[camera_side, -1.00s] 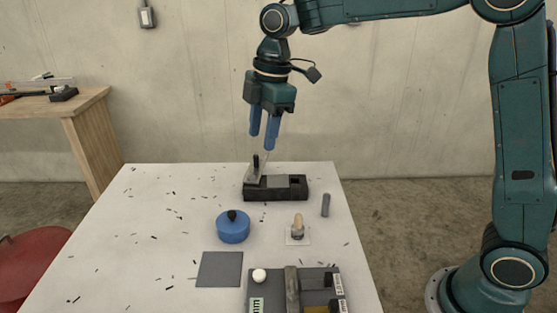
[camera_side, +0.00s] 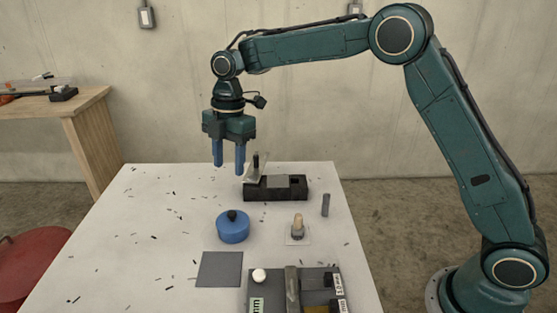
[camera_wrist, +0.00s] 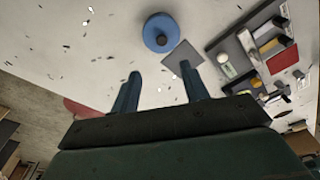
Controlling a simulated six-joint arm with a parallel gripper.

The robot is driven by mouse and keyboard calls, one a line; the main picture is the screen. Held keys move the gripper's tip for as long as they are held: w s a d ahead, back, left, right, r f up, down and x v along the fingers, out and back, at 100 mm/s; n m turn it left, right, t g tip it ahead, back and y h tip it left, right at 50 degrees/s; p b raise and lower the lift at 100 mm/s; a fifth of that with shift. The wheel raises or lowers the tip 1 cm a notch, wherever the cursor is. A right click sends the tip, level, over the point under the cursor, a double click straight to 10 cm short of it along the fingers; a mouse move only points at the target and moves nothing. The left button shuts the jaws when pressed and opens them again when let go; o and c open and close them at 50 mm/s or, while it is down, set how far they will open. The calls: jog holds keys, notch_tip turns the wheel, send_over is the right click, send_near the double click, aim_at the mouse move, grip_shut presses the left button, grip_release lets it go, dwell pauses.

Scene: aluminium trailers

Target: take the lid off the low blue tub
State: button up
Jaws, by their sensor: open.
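The low blue tub (camera_side: 233,230) stands on the white table with its lid on. The lid has a dark knob (camera_side: 232,215) on top. The tub also shows in the wrist view (camera_wrist: 161,33), beyond my fingertips, with the knob near its middle. My gripper (camera_side: 229,171) is open and empty, with two blue fingers pointing down. It is in the air above the back part of the table, higher than the tub and behind it. In the wrist view both fingers (camera_wrist: 163,82) show apart with nothing between them.
A black block fixture (camera_side: 290,190) with an upright metal piece stands right of my gripper. A small peg on a clear base (camera_side: 297,231) and a grey cylinder (camera_side: 325,205) are right of the tub. A grey square (camera_side: 219,270) and a tool tray (camera_side: 262,293) lie in front. Dark shavings are scattered about.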

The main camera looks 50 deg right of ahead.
send_over(232, 213)
jog(key=shift+w+d+f, duration=0.15)
jog(key=shift+f, duration=1.8)
jog(key=shift+w+d+f, duration=0.1)
jog(key=shift+w+f, duration=0.05)
jog(key=shift+f, duration=1.8)
jog(key=shift+s+a+f, duration=0.1)
jog(key=shift+s+f, duration=0.05)
jog(key=shift+f, duration=1.15)
jog(key=shift+s+a+f, duration=0.1)
jog(key=shift+f, duration=1.15)
jog(key=shift+c, duration=0.3)
grip_shut()
